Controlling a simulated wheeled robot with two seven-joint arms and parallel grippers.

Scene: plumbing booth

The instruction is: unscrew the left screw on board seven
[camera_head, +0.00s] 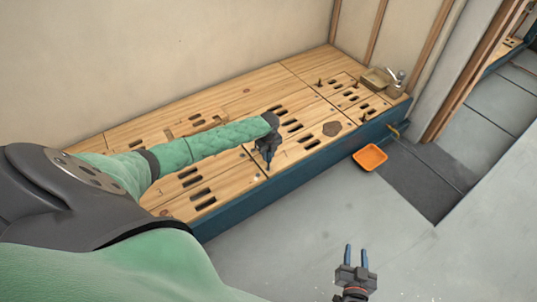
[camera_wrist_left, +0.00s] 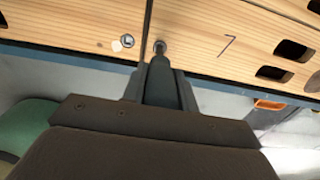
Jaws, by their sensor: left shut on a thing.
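Board seven (camera_wrist_left: 205,40) carries a dark "7" mark and shows as a wooden floor board, also in the head view (camera_head: 292,158). Its left screw (camera_wrist_left: 160,46) is a small round grey metal head near the board's front edge, just right of a seam. My left gripper (camera_wrist_left: 160,62) points at the board with its fingertips at this screw, shut on it; the fingers partly hide the screw's lower part. In the head view my left gripper (camera_head: 267,165) is over the platform's front edge. My right gripper (camera_head: 356,252) is open and empty over the grey floor.
Another screw (camera_wrist_left: 127,41) sits on the neighbouring board left of the seam, beside a pale disc (camera_wrist_left: 117,46). An orange tray (camera_head: 370,157) lies on the floor at the platform's front. A brown patch (camera_head: 332,128) and several fittings lie further right.

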